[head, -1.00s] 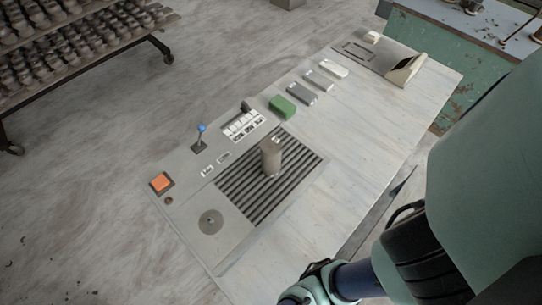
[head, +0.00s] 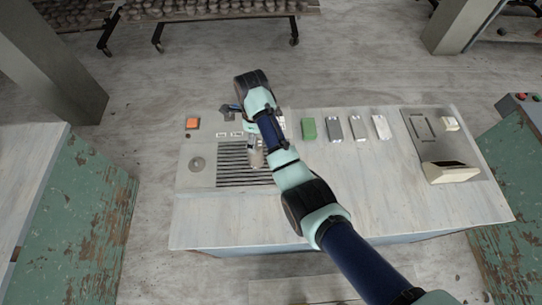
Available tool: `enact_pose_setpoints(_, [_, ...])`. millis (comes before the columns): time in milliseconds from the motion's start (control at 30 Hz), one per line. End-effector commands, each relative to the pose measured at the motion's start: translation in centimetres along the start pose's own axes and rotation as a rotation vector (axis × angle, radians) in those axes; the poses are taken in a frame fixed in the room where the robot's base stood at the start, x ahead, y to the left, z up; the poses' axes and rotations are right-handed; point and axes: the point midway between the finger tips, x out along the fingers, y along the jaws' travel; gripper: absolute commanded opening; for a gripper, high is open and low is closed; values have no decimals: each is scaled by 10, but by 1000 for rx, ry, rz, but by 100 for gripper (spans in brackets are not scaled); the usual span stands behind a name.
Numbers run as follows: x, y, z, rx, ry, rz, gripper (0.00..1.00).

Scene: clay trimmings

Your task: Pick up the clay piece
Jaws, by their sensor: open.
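The upright grey-brown cylinder (head: 256,157), which looks like the clay piece, stands on the dark slatted grille of the console in the head view.
The console has an orange button (head: 192,123) and a round disc (head: 197,164). A green block (head: 309,129), grey bars (head: 334,129) and a white bar (head: 381,127) lie to the right. A beige device (head: 450,172) sits farther right. The bench front (head: 340,215) is clear.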

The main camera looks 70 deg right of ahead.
Motion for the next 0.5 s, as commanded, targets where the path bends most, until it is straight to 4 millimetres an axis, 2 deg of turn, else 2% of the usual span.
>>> enact_pose_setpoints(233, [24, 2, 0, -2, 1, 2, 91])
enact_pose_setpoints(400, [33, 2, 1, -4, 0, -1, 91])
enact_pose_setpoints(500, [50, 3, 2, -4, 1, 1, 91])
